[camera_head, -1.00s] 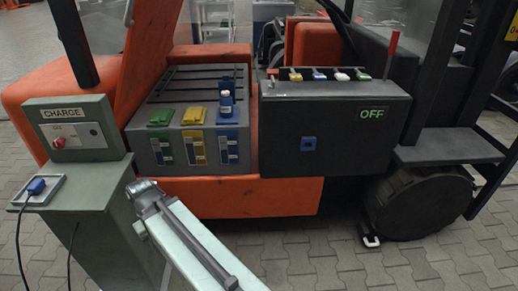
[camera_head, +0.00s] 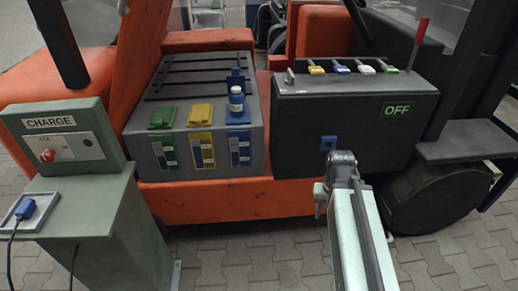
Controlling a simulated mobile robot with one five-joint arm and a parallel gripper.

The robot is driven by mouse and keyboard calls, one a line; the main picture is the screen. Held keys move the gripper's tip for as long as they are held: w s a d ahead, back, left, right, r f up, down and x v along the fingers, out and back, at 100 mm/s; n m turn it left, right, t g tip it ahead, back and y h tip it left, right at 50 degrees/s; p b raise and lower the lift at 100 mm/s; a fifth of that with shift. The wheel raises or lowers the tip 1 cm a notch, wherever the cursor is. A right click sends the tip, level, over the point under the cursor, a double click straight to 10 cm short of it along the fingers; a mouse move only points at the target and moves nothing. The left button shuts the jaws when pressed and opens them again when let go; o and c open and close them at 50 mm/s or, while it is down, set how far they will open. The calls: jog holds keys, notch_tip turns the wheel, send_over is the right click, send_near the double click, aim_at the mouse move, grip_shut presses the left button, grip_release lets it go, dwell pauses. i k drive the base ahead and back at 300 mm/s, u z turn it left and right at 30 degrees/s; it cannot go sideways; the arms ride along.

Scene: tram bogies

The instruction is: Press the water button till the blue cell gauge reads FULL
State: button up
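The grey battery case (camera_head: 255,73) has green, yellow and blue cells. No part is clearly labelled as a water button. My arm reaches up from the bottom right and its visible end joint lies in front of the black box, right of the blue gauge. My gripper's fingers do not show.
A grey CHARGE post (camera_head: 88,225) with a blue plug (camera_head: 25,208) stands left. Paving is free between post and arm.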

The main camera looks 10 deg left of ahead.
aim_at(235, 90)
jog(key=k, duration=0.85)
jog(key=u, duration=0.85)
jog(key=i, duration=1)
jog(key=u, duration=0.05)
